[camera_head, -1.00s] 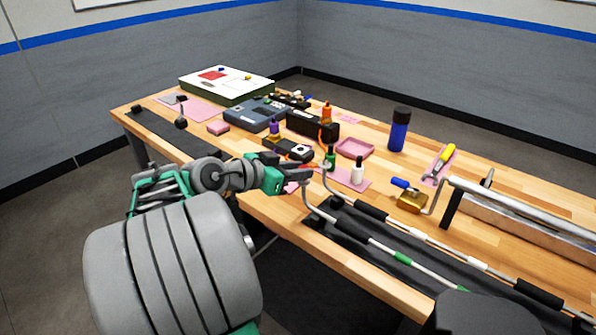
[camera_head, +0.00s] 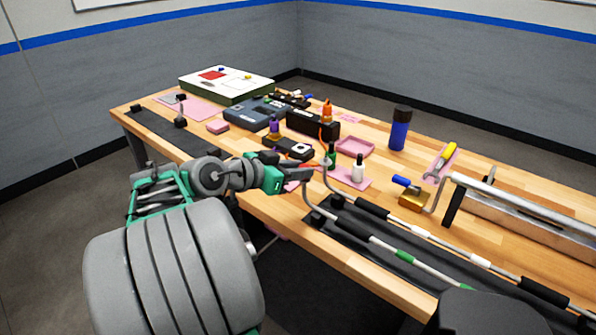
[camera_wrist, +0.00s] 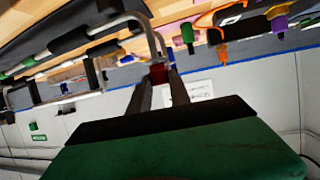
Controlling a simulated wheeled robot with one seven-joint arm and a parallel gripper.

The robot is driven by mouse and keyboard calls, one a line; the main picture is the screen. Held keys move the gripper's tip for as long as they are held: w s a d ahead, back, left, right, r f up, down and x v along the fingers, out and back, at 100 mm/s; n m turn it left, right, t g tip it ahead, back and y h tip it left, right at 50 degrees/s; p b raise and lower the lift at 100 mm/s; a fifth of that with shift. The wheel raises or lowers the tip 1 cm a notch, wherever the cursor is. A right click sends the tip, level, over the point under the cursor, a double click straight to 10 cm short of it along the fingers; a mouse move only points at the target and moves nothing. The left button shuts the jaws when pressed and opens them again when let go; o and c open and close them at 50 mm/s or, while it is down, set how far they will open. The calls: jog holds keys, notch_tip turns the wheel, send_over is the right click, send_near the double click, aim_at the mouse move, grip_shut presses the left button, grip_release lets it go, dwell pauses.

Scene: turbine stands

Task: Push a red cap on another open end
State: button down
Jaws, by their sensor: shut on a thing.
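My gripper (camera_wrist: 158,88) is shut on a small red cap (camera_wrist: 158,73) in the wrist view. The cap sits at the tip of a bent grey tube (camera_wrist: 152,38); the two appear to meet, but how far the cap is over the end cannot be told. In the head view my gripper (camera_head: 312,174) is at the left bent ends of the long tubes, over the table's front edge.
Green (camera_head: 331,158) and white (camera_head: 358,169) small bottles stand close behind my gripper. A blue bottle (camera_head: 399,132), a gold block (camera_head: 413,201) and a yellow-handled tool (camera_head: 447,155) are farther right. The black mat (camera_head: 375,245) lies under the tubes.

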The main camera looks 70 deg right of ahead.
jog(key=shift+a+f, duration=0.1)
jog(key=shift+f, duration=0.6)
jog(key=c, duration=1.5)
grip_release()
jog(key=shift+c, duration=0.2)
jog(key=o, duration=0.6)
jog(key=shift+r, duration=0.3)
jog(key=p+v, duration=0.1)
jog(key=v, duration=0.6)
jog(key=shift+r, duration=0.1)
